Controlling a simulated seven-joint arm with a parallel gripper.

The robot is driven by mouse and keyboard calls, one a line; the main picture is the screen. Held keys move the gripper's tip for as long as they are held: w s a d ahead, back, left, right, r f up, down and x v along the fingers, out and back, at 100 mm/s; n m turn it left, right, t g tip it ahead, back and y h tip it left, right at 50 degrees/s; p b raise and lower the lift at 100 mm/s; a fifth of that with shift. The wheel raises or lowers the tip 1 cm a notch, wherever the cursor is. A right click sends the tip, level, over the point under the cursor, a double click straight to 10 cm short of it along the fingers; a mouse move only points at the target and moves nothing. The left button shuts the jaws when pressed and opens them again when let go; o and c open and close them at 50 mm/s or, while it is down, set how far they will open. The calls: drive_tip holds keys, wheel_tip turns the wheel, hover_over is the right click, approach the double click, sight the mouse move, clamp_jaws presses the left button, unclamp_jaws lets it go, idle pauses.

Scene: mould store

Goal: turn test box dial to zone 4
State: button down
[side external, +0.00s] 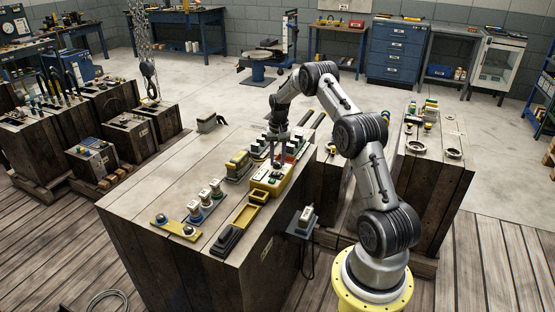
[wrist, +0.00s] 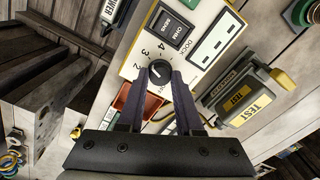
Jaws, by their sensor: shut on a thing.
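The test box (side external: 272,179) is a yellow-edged box with a pale top on the wooden block. In the wrist view its white panel (wrist: 184,59) carries a round black dial (wrist: 158,70), with the numbers 2, 3 and 4 printed around it. I cannot tell for certain which number its pointer faces. My gripper (wrist: 160,73) has its two dark fingers shut on the dial, one on either side, partly covering it and any lower numbers. In the side view my gripper (side external: 277,162) reaches down onto the box from above.
On the panel sit a black key marked OHM SENS (wrist: 175,28) and a row of pale slots (wrist: 215,41). Switch strips (side external: 206,200) and a yellow tray (side external: 246,214) share the block (side external: 150,195).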

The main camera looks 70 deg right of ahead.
sight(278, 163)
drive_tip(key=m, duration=0.4)
drive_tip(key=shift+r+m, duration=0.1)
drive_tip(key=shift+m, duration=1.9)
drive_tip(key=c, duration=0.6)
unclamp_jaws()
drive_tip(key=r, duration=1.3)
drive_tip(key=shift+s+a+r, duration=0.1)
drive_tip(key=shift+s+r, duration=0.1)
drive_tip(key=shift+r, duration=0.2)
